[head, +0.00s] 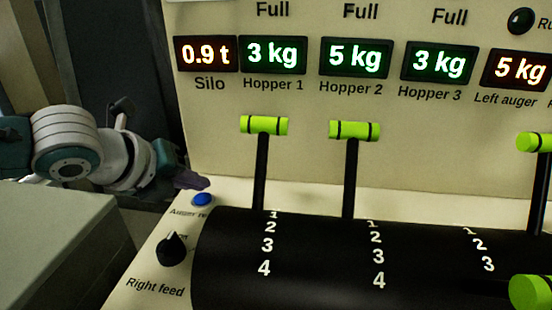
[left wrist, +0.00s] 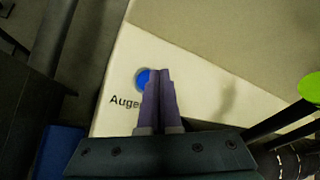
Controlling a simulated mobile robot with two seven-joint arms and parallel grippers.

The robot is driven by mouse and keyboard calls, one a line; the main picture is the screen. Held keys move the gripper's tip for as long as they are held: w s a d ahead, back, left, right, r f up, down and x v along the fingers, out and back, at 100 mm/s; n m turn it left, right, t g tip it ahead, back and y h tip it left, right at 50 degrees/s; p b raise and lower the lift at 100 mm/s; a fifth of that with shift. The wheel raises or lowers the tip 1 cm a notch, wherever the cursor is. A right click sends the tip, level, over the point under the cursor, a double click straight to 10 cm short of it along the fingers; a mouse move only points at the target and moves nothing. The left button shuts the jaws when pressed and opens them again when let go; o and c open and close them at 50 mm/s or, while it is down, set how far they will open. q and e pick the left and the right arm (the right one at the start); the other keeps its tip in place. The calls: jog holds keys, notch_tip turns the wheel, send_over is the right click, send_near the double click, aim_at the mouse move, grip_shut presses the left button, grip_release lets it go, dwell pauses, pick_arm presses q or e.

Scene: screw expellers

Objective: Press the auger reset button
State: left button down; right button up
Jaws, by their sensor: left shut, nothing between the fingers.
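The auger reset button is a round blue button (head: 202,199) on the left part of the cream console, above a partly hidden label. My left gripper (head: 192,181) is just behind and above it in the head view, its purple fingers closed. In the left wrist view the blue button (left wrist: 143,77) shows partly behind the shut fingers (left wrist: 158,72), with the label "Auge..." beside it. The fingertips overlap the button's right side in that view; I cannot tell if they touch it. My right gripper is out of view.
A black "Right feed" knob (head: 171,249) sits in front of the button. Black levers with green handles (head: 264,126) rise from the black drum (head: 320,260) to the right. Displays, including Silo 0.9 t (head: 206,54), line the upright panel. A grey-green box surface (head: 55,240) lies at left.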

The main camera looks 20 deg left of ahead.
aim_at(199, 202)
pick_arm(q)
jog(key=shift+f, duration=0.2)
jog(key=shift+f, duration=0.25)
jog(key=shift+f+b, duration=0.45)
dwell(0.8)
dwell(0.4)
jog(key=shift+r+p, duration=0.85)
jog(key=shift+p, duration=0.15)
jog(key=shift+r, duration=0.1)
notch_tip(199, 202, up, 5)
jog(key=p, duration=0.5)
